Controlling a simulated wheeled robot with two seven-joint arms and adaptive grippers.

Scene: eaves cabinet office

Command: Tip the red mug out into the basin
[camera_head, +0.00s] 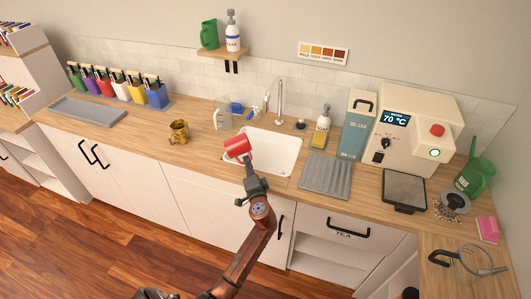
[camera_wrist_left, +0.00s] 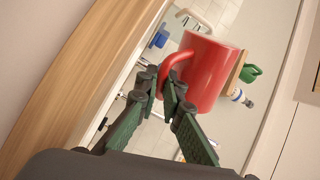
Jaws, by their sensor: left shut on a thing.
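My left gripper (camera_head: 250,172) is shut on the handle of the red mug (camera_head: 237,147). The mug is held in the air, tilted, over the front left part of the white basin (camera_head: 282,151) as the head view shows it. In the left wrist view the fingertips (camera_wrist_left: 168,92) close on the handle, and the mug's red body (camera_wrist_left: 208,72) is just beyond them. I cannot see inside the mug or any liquid leaving it. The basin floor that shows looks empty. My right gripper is not in view.
A tap (camera_head: 280,102) stands behind the basin. A brown-gold mug (camera_head: 179,132) and a clear jug (camera_head: 222,118) stand left of it. A soap bottle (camera_head: 321,128) and a grey ridged mat (camera_head: 326,174) are on the right. The counter front left of the basin is clear.

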